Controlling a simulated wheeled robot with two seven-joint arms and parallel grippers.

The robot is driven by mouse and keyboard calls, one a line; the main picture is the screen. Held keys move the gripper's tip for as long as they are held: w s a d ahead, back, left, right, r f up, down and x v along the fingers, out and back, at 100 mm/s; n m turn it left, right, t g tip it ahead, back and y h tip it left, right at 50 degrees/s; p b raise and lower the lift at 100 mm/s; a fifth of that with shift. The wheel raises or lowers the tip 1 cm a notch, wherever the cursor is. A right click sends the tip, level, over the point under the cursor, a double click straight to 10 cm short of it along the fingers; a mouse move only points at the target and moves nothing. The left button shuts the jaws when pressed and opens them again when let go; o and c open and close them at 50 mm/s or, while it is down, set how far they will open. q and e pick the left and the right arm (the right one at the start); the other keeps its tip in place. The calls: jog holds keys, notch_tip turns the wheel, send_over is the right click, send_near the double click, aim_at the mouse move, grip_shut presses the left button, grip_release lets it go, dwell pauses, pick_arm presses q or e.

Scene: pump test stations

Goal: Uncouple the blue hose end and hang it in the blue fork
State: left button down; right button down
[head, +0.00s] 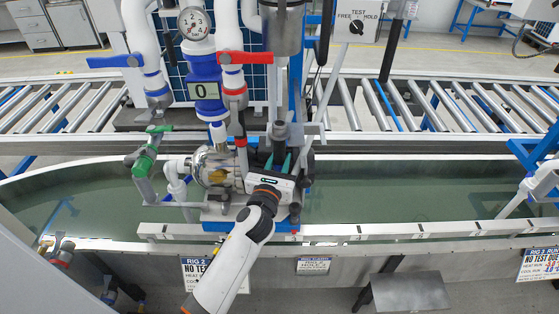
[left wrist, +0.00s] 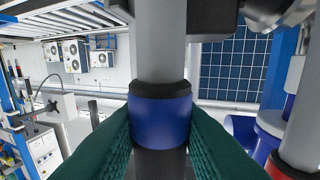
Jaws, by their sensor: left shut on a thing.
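My left gripper (head: 280,160) is at the pump station in the middle of the head view, with its teal fingers around an upright dark and grey hose end (head: 280,131). In the left wrist view the two teal fingers (left wrist: 160,135) are shut on the blue band of the hose end (left wrist: 160,118). Grey hose runs up above the band and a black part continues below it. Whether the lower end is seated in a coupling is hidden. I cannot make out the blue fork for certain in either view. My right gripper is not in view.
Close by stand white pipes with a red-handled valve (head: 244,58), a blue-handled valve (head: 115,61), a green-handled valve (head: 147,152) and a gauge (head: 194,23). A clear pump housing (head: 215,168) sits left of my gripper. A water trough (head: 400,186) and roller conveyor (head: 430,105) extend sideways.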

pick_arm(q)
jog(key=shift+r, duration=0.1)
jog(key=c, duration=1.1)
grip_release()
jog(key=shift+o, duration=0.2)
jog(key=shift+s, duration=0.15)
jog(key=b+v, duration=0.1)
jog(key=v, duration=1)
jog(key=shift+s, duration=0.4)
jog(key=shift+a+f, duration=0.15)
jog(key=shift+f, duration=0.05)
